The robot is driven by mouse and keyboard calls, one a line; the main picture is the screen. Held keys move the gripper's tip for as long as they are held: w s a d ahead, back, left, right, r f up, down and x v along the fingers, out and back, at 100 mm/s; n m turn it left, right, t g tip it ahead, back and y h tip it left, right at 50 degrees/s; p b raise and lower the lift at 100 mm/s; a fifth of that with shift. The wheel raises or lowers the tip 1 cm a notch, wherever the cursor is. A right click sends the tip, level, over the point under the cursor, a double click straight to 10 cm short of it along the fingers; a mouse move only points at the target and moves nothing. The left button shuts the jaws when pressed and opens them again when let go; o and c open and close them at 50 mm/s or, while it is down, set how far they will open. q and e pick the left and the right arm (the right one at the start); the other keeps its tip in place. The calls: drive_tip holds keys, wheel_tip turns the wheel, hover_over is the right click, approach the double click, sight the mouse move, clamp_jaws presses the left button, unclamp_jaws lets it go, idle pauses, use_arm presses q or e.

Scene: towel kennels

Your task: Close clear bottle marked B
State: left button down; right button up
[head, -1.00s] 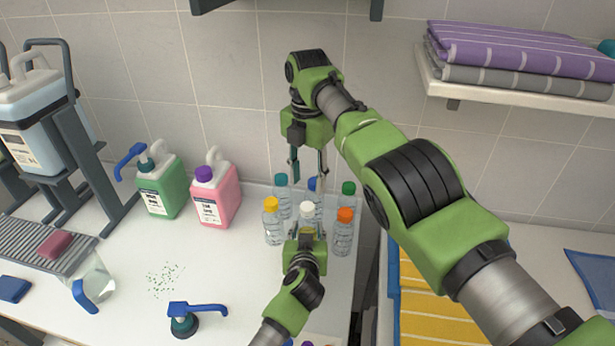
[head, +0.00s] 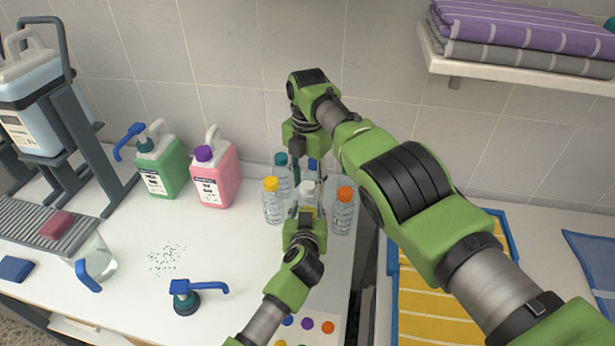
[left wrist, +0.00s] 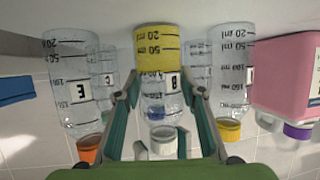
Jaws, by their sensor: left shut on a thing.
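The clear bottle marked B (left wrist: 153,84) stands in the middle of the left wrist view, which is upside down. It holds yellow liquid and has a white cap (left wrist: 162,140) at its mouth; I cannot tell how tight. The white cap also shows in the head view (head: 307,187). My left gripper (head: 305,213) is at the bottle's front, with its fingers (left wrist: 162,92) shut on the bottle's sides. My right gripper (head: 308,172) points down above and behind the white cap, fingers apart; its fingertips are partly hidden among the bottles.
Bottles with yellow (head: 271,184), orange (head: 345,194) and teal (head: 281,159) caps stand close around; a blue cap is behind. Pink (head: 215,178) and green (head: 165,172) jugs stand left. The counter (head: 130,240) has free room at left.

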clamp_jaws()
drive_tip(key=m, duration=1)
drive_tip(key=shift+m, duration=0.3)
drive_tip(key=m, duration=0.3)
drive_tip(key=shift+m, duration=0.3)
drive_tip(key=m, duration=0.5)
drive_tip(key=shift+s+f, duration=0.1)
drive_tip(key=shift+o, duration=0.3)
unclamp_jaws()
